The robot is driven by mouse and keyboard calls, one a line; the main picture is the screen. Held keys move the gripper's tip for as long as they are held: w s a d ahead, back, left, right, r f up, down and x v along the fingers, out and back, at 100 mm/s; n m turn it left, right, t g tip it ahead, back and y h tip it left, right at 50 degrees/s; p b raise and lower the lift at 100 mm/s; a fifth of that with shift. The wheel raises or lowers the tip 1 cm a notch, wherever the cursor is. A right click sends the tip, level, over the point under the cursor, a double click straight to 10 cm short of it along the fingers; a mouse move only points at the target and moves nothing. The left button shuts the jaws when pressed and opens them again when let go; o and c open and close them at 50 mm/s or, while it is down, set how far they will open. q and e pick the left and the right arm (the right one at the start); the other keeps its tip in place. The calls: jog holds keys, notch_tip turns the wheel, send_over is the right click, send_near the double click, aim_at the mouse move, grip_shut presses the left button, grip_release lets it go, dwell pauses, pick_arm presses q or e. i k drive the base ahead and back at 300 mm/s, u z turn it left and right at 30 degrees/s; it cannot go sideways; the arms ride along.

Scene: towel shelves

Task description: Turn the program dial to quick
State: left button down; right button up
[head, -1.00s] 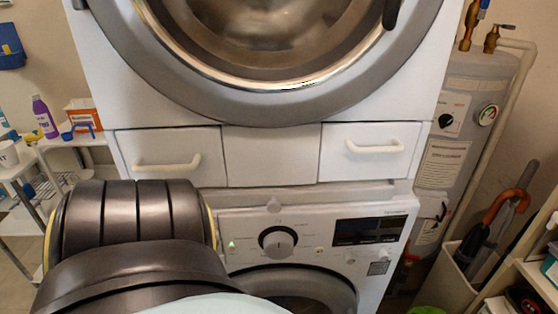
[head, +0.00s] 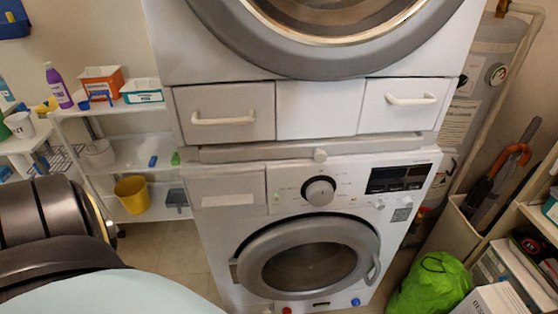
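The program dial (head: 319,192) is a round knob with a light face and dark ring on the lower washing machine's control panel (head: 283,185). Small markings surround it, too small to read, so I cannot tell its setting. A dark display (head: 398,178) is to its right. The lower machine's round door (head: 308,258) is shut below. A dark link of my own arm fills the lower left corner, well left of the dial. Neither gripper shows in the head view, and nothing touches the dial.
Two white drawers (head: 221,112) sit between the machines. A white shelf rack (head: 137,152) with a yellow bucket (head: 132,194) stands left. A green bag (head: 433,284) and boxes (head: 509,277) lie at lower right. An umbrella stand (head: 468,232) is on the right.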

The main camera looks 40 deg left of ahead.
aim_at(320, 193)
jog(key=u, duration=0.35)
jog(key=i, duration=0.3)
jog(key=u, duration=0.4)
